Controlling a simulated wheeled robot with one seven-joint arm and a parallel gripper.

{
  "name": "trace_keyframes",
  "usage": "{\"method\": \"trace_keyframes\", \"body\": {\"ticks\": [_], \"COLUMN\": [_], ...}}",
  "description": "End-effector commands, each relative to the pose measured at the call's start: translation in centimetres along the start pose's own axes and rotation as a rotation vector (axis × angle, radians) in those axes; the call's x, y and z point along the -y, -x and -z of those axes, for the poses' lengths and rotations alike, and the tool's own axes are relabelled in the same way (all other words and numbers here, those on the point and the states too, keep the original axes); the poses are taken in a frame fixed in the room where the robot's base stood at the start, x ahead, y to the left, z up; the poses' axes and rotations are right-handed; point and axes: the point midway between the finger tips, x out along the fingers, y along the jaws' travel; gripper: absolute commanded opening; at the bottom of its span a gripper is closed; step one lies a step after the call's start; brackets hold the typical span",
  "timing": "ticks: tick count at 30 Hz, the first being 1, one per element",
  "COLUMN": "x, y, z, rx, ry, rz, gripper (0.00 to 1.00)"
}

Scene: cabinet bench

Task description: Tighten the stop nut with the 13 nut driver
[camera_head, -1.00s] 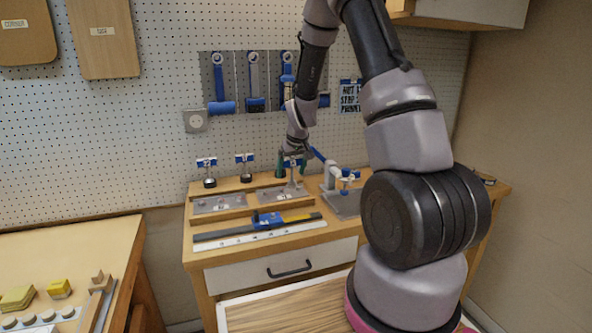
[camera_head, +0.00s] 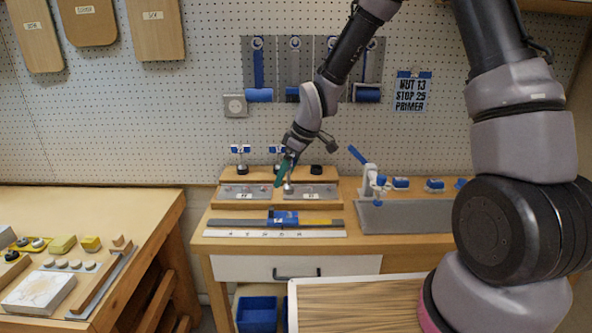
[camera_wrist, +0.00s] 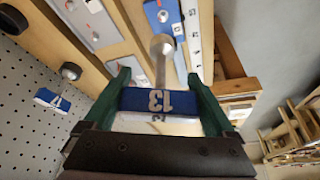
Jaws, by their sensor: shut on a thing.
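My gripper (camera_head: 284,172) is shut on the 13 nut driver (camera_wrist: 157,101). Its green fingers hold the blue label marked 13, and the metal shaft and round socket end (camera_wrist: 162,47) stick out ahead. In the head view the driver's socket end (camera_head: 288,187) is above the plates at the back of the bench, and its contact with them cannot be told. The blue stop (camera_head: 283,217) sits on the dark rail in front, above the white ruler. A blue block with a round metal nut also shows in the wrist view (camera_wrist: 165,14), beyond the socket and apart from it.
Other drivers with blue labels (camera_head: 240,158) stand in the wooden rack behind. A clamp with a blue lever (camera_head: 368,180) stands to the right on a grey plate. A printed card (camera_head: 411,92) reads nut 13, stop 25, primer. An open wooden surface (camera_head: 360,300) lies in front.

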Motion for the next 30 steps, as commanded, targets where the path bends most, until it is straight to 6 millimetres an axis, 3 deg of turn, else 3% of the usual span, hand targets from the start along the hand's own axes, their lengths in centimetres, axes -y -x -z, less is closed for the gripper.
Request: {"method": "trace_keyframes", "body": {"ticks": [15, 30], "x": [-0.1, -0.1], "y": [-4.3, -5.2], "z": [-1.9, -2.2], "rx": [0.002, 0.000], "ry": [-0.005, -0.005], "rz": [0.000, -0.002], "gripper": [0.14, 0.14]}}
